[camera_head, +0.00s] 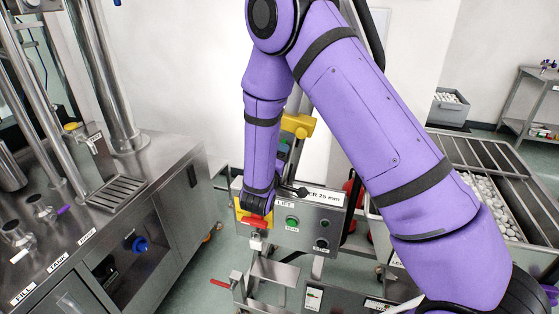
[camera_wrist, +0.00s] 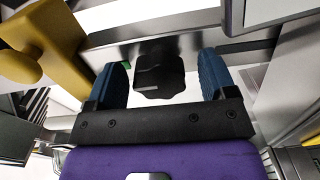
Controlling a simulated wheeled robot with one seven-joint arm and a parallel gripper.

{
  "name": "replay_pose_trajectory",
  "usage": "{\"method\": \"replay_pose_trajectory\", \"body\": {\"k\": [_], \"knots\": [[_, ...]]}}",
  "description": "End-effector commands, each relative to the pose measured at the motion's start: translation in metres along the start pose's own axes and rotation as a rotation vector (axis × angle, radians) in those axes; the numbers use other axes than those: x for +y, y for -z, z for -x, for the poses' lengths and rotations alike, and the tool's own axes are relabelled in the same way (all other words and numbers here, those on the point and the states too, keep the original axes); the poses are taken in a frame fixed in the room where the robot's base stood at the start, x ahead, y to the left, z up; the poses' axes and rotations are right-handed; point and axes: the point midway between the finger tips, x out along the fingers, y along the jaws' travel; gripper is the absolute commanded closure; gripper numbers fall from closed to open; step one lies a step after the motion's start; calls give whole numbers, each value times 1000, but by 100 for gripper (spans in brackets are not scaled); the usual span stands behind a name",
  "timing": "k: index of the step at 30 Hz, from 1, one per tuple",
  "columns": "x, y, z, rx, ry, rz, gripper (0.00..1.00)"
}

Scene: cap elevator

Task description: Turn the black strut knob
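The black strut knob (camera_wrist: 158,78) shows in the middle of the wrist view, a dark lobed knob below a grey metal bar. My gripper (camera_wrist: 163,72) has its two blue fingers spread, one to the left and one to the right of the knob. A gap shows between the knob and each finger, so the gripper is open and holds nothing. In the head view my purple arm comes down in front of the lift's control panel (camera_head: 322,222). The fingers are hard to make out there, and I cannot pick out the strut knob.
A yellow part (camera_wrist: 42,40) with a rounded knob is close to the left finger in the wrist view. The head view shows a yellow T-shaped piece (camera_head: 298,125) and a red button (camera_head: 256,220) near my wrist. A steel cabinet (camera_head: 120,215) stands left, a tray of caps (camera_head: 490,195) right.

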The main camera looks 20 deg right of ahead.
Motion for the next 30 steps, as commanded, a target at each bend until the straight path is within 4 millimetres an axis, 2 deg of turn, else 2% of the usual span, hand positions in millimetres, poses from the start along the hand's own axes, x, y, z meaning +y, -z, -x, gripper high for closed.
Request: {"method": "replay_pose_trajectory", "body": {"k": [7, 11, 24, 30], "knots": [[1, 0, 1, 0, -2, -1, 23], [1, 1, 12, 1, -1, -1, 23], [0, 1, 88, 3, 0, 1, 23], [0, 0, 105, 1, -1, 0, 23]]}}
